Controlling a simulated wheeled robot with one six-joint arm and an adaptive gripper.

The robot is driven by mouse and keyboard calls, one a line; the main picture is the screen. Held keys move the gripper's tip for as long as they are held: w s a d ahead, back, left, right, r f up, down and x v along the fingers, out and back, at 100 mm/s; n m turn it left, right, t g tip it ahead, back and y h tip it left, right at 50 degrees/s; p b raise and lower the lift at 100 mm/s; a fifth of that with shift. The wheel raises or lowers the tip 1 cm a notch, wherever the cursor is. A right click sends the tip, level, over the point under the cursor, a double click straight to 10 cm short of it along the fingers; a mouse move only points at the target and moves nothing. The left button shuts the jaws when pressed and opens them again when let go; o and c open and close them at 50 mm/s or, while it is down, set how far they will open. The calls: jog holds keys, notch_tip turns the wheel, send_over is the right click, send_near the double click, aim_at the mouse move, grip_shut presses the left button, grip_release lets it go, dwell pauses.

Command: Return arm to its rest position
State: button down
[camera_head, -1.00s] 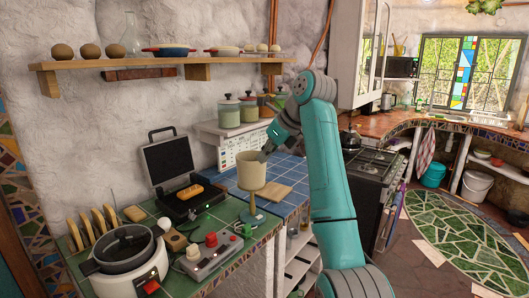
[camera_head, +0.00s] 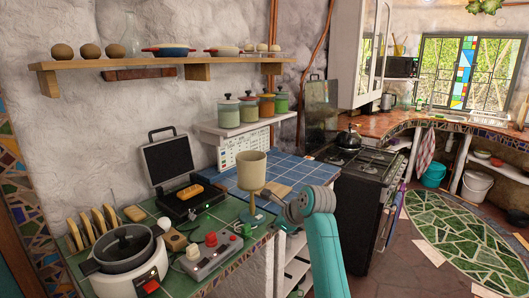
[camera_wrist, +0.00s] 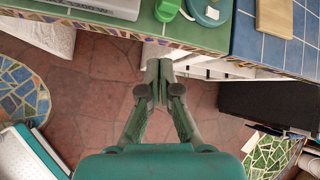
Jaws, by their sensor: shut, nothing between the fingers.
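A controller box (camera_head: 208,255) and a white cooker (camera_head: 125,265) sit on the green tiles. A black stove (camera_head: 360,190) stands to the right. Open floor lies at the right.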

jog(key=s+d+f+n+t, duration=0.1)
jog(key=s+f, duration=0.2)
jog(key=f, duration=0.4)
jog(key=s+d+f+n, duration=0.1)
jog(key=s+d+f, duration=0.15)
jog(key=f, duration=0.55)
jog(key=s+d+f+n+t+h, duration=0.2)
jog(key=s+d+f+n, duration=0.2)
jog(key=s+f, duration=0.65)
jog(key=s+d+f+n+t+h, duration=0.1)
jog(key=s+d+f+n, duration=0.35)
jog(key=s, duration=1.05)
jog(key=s+d+r+n+t+h, duration=0.1)
jog(key=s+n, duration=0.1)
jog(key=s, duration=0.8)
jog(key=s+d+n+t+h, duration=0.1)
jog(key=s+d+n, duration=0.15)
jog(key=s, duration=0.75)
jog(key=s+r+n+t, duration=0.2)
jog(key=s+r+n, duration=0.5)
jog(key=s+r, duration=0.7)
jog(key=shift+s+d+r+h, duration=0.2)
jog(key=shift+s+r+h, duration=0.15)
jog(key=shift+s, duration=0.5)
